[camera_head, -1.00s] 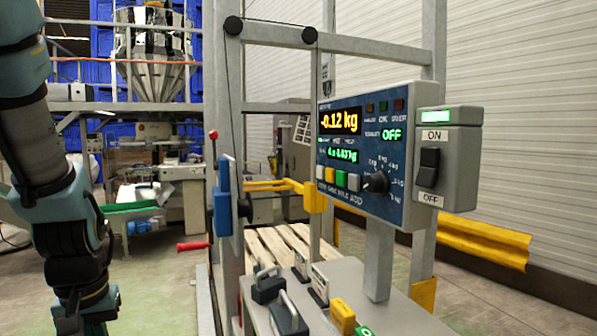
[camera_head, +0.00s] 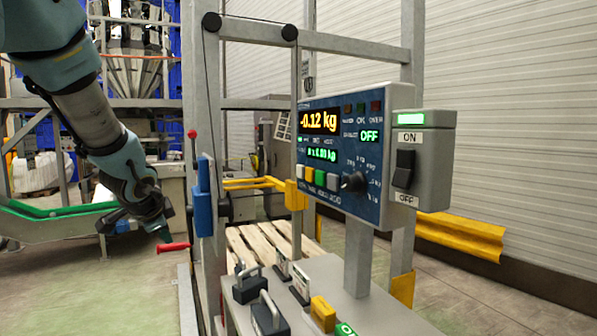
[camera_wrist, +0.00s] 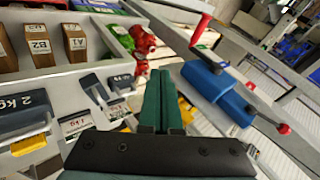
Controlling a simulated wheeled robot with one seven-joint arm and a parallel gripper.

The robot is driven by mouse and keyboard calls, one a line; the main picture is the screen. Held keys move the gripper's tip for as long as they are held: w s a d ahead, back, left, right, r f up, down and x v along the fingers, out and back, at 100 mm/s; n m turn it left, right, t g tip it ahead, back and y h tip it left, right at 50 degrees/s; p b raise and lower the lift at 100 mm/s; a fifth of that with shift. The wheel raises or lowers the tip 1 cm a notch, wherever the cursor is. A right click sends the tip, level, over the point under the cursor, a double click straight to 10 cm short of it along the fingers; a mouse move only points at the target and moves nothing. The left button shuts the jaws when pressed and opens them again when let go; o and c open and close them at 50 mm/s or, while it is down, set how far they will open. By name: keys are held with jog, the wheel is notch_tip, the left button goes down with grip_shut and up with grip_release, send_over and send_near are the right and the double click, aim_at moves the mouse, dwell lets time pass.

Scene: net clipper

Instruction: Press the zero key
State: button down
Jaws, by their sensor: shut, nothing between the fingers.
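The blue scale panel (camera_head: 345,200) stands on a grey post and reads -0.12 kg in yellow. Below its displays is a row of small keys: a white zero key (camera_head: 300,171) at the far left, then a yellow key (camera_head: 309,174), a green key (camera_head: 320,178) and a grey key (camera_head: 332,181). The labels under them are small and hard to read. My gripper (camera_head: 165,236) is left of the panel and well apart from it, beyond the frame's upright. In the wrist view its green fingers (camera_wrist: 164,100) are together and empty. The panel does not show in the wrist view.
A metal upright with a blue block (camera_head: 203,205) and a red-knobbed lever (camera_head: 192,134) stands between my gripper and the panel. A grey switch box (camera_head: 425,160) adjoins the panel's right. Weights with handles (camera_head: 268,314) sit on the table below.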

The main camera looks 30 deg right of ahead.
aim_at(300, 171)
jog(key=d+r+m+h, duration=0.2)
jog(key=d+r+m, duration=0.2)
jog(key=d, duration=0.3)
jog(key=d+r+m+h, duration=0.3)
jog(key=d+m, duration=0.3)
jog(key=d, duration=0.2)
jog(key=d+r+m+g+h, duration=0.1)
jog(key=d+r+m+h, duration=0.1)
jog(key=d+r+m, duration=0.3)
jog(key=d+p, duration=0.1)
jog(key=d, duration=0.1)
jog(key=shift+s+d+r+m+h, duration=0.2)
jog(key=shift+d+m+h, duration=0.1)
jog(key=shift+m+h, duration=0.1)
jog(key=shift+f, duration=0.1)
jog(key=s+d+b, duration=0.1)
jog(key=d, duration=0.7)
jog(key=shift+d, duration=0.3)
jog(key=shift+d, duration=0.2)
jog(key=shift+d, duration=0.25)
